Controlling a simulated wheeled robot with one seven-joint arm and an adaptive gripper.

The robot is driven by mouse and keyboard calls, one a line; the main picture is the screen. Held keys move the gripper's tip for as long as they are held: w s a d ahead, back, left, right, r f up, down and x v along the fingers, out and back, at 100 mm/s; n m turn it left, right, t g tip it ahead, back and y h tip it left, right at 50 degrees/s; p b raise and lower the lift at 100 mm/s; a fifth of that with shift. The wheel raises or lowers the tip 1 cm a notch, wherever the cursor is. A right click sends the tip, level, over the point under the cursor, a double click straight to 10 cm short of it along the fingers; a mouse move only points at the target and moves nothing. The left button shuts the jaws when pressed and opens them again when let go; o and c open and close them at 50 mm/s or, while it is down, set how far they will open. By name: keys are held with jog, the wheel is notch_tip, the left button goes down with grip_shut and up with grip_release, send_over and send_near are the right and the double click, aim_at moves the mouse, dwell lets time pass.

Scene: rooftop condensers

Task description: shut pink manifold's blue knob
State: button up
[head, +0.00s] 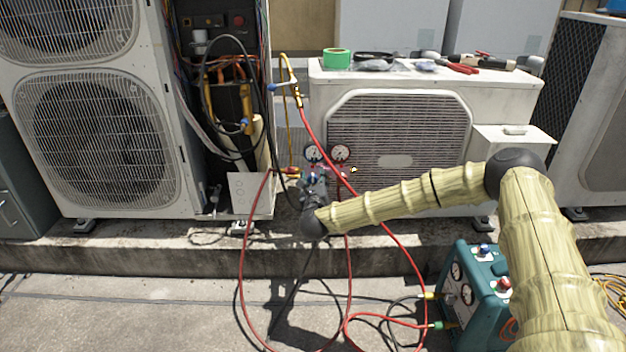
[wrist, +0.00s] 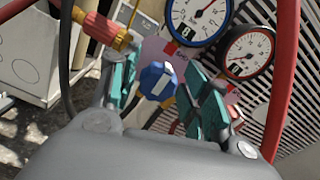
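The pink manifold (wrist: 153,48) shows in the wrist view behind my fingers, below two round gauges. Its blue knob (wrist: 157,81) sits between my gripper's (wrist: 160,88) two teal-padded fingers. Gaps show on both sides of the knob, so my gripper is open around it and not clamped. I cannot tell how deep the knob sits between the pads. In the head view my gripper (head: 315,188) is at the manifold, just below the gauges (head: 327,153), and hides most of the manifold body.
A red hose fitting (wrist: 105,30) is close to my left finger. Red hoses (head: 395,240) loop around the arm to the ground. A teal recovery machine (head: 480,290) stands at front right. Condensers (head: 400,125) stand behind, with tools and green tape (head: 337,58) on top.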

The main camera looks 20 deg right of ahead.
jog(key=shift+a+r, duration=0.1)
jog(key=shift+a, duration=0.1)
jog(key=shift+s+a, duration=0.1)
jog(key=shift+s, duration=0.2)
jog(key=v, duration=1.1)
jog(key=shift+s, duration=0.1)
